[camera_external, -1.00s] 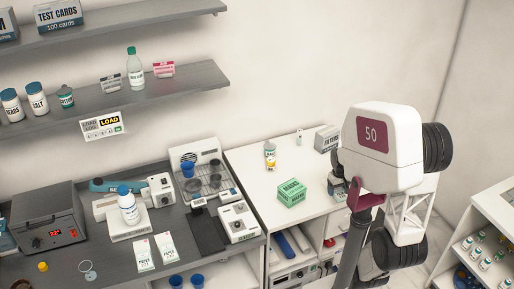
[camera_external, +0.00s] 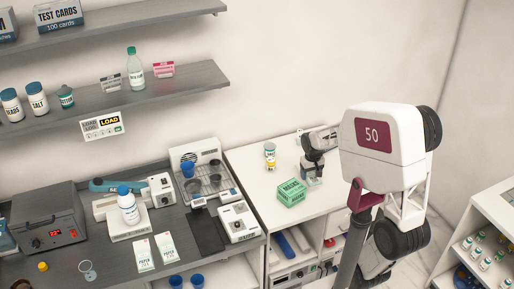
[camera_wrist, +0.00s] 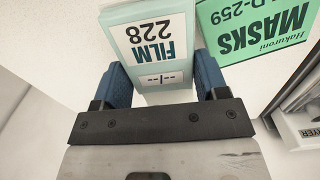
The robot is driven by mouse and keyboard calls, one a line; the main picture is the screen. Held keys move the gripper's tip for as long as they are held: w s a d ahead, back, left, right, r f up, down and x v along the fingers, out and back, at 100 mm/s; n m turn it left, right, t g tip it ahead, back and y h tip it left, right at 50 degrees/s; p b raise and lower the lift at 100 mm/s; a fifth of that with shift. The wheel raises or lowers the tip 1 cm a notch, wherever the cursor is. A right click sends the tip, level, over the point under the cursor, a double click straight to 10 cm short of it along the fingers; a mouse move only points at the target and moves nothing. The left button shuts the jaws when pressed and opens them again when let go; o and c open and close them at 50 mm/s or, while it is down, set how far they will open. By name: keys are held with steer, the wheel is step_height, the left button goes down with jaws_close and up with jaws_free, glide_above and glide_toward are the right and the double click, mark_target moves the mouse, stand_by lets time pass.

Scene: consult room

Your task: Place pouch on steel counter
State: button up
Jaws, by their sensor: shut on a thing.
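A pale pouch labelled FILM 228 (camera_wrist: 152,45) is between the blue fingers of my gripper (camera_wrist: 162,72) in the wrist view. My gripper (camera_external: 313,172) is shut on it, low over the white cabinet top (camera_external: 262,172). In the external view the pouch is small and partly hidden by the gripper; I cannot tell whether it still touches the surface. The dark grey steel counter (camera_external: 112,257) is to the left, with two white PAPER packets (camera_external: 145,254) near its front.
The counter holds a scale with a bottle (camera_external: 129,208), a heater box (camera_external: 48,220), a dark mat (camera_external: 207,231) and a white device (camera_external: 238,221).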

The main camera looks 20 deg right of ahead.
steer(key=w+a+r, duration=0.3)
steer(key=w+a, duration=0.1)
steer(key=a, duration=0.8)
steer(key=w+a+r, duration=0.2)
steer(key=w+a, duration=0.3)
steer(key=a, duration=0.6)
steer(key=w+a+r, duration=0.3)
steer(key=w+a, duration=0.1)
steer(key=a, duration=0.8)
steer(key=s+a+r+n, duration=0.1)
steer(key=s+a+r, duration=0.15)
steer(key=a, duration=1.25)
steer(key=s+a+f, duration=0.4)
steer(key=s+a, duration=0.4)
steer(key=s+a+f, duration=0.5)
steer(key=s+a, duration=0.3)
steer(key=s, duration=0.1)
steer(key=s+a+f, duration=0.5)
steer(key=s+a, duration=0.3)
steer(key=shift+s+a, duration=0.1)
steer(key=shift+s, duration=0.15)
steer(key=w+a, duration=0.2)
steer(key=a, duration=0.2)
steer(key=w+a+f, duration=0.1)
steer(key=w+a, duration=0.1)
steer(key=a, duration=0.3)
steer(key=w+a, duration=0.3)
steer(key=a, duration=0.2)
steer(key=shift+a+f, duration=0.15)
steer(key=shift+f, duration=0.05)
